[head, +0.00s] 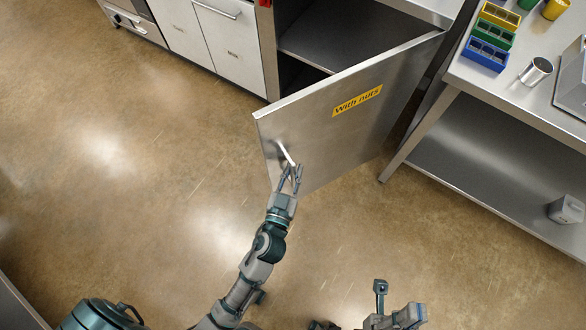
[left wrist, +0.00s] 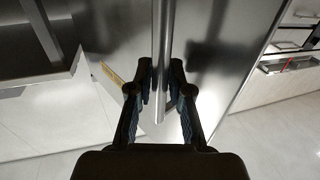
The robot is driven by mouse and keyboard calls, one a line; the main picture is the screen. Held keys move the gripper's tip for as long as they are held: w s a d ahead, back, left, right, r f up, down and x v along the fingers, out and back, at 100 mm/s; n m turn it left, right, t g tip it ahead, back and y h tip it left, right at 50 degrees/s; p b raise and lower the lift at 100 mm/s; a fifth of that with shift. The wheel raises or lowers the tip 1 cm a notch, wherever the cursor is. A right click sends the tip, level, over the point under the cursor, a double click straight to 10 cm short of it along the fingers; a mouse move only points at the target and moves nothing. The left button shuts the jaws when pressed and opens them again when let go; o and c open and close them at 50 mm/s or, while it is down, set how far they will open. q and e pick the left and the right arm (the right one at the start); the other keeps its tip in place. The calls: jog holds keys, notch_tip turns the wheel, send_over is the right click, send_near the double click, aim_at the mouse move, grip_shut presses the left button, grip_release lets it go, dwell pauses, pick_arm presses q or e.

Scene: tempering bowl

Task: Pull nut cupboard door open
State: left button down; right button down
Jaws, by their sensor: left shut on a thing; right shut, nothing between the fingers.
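The nut cupboard door (head: 345,120) is a steel panel with a yellow label reading "With nuts" (head: 357,101). It stands swung out wide from the cupboard (head: 335,38), hinged at its right side in the head view. Its bar handle (head: 286,154) is near the free edge. My left gripper (head: 290,178) is shut on the handle. In the left wrist view the handle bar (left wrist: 161,70) runs between the fingers (left wrist: 160,95). My right gripper (head: 380,286) is shut and empty at the bottom of the head view, away from the door.
A steel table (head: 455,75) stands right of the door, carrying coloured bins (head: 491,38) and a metal cup (head: 536,70). Its front leg (head: 418,135) is near the door. White drawers (head: 225,45) are left of the cupboard. The floor (head: 120,170) on the left is clear.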

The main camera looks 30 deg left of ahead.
pick_arm(q)
jog(key=c, duration=1.2)
grip_release()
jog(key=shift+a+f, duration=0.1)
jog(key=shift+a, duration=0.1)
jog(key=shift+o, duration=0.2)
jog(key=shift+d, duration=0.15)
jog(key=shift+r, duration=0.3)
send_near(300, 137)
jog(key=x, duration=0.4)
jog(key=shift+w, duration=0.15)
